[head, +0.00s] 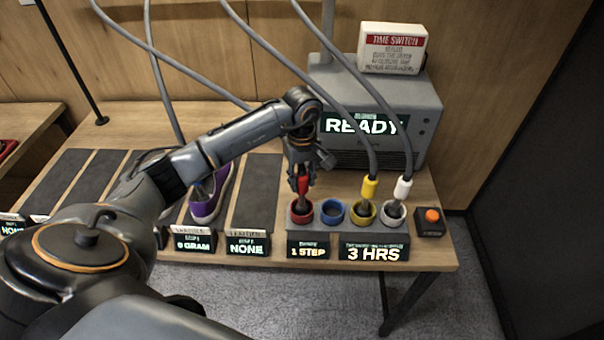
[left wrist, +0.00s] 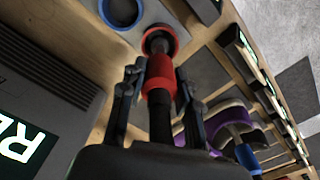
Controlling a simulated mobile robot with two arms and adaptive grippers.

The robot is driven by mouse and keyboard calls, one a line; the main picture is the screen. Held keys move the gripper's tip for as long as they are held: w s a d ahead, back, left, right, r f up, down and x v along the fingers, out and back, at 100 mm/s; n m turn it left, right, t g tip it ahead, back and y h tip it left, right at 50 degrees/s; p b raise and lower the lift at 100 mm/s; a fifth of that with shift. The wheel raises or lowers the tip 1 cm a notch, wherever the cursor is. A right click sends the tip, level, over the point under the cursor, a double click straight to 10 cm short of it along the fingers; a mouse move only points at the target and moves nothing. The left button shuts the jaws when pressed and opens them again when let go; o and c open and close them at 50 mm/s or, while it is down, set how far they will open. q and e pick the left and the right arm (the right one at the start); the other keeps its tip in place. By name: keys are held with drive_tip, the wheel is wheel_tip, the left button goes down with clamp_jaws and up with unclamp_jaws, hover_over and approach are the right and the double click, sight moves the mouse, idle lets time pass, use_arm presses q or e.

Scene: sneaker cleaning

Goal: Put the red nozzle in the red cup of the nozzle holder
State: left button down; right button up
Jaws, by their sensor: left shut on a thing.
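My left gripper (head: 302,178) is shut on the red nozzle (head: 303,187), which points down with its dark hose behind it. The nozzle holder (head: 321,226) stands at the table's front edge, and its red cup (head: 301,217) is at its left end. The nozzle is directly above the red cup. In the left wrist view the red nozzle (left wrist: 160,70) lies between the fingers, and its dark tip overlaps the opening of the red cup (left wrist: 174,33). I cannot tell how deep the tip is. My right gripper is not in view.
The blue cup (head: 333,220) is empty. The yellow nozzle (head: 370,187) and white nozzle (head: 403,187) stand in the cups to the right, with hoses rising. A grey READY machine (head: 425,105) stands behind. A purple sneaker (head: 205,209) is left, and an orange button (head: 432,215) right.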

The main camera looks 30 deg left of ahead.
use_arm(q)
drive_tip(key=shift+f, duration=0.25)
drive_tip(key=shift+f+b, duration=0.15)
drive_tip(key=shift+b, duration=0.15)
drive_tip(key=c, duration=1.1)
unclamp_jaws()
drive_tip(key=shift+o, duration=0.7)
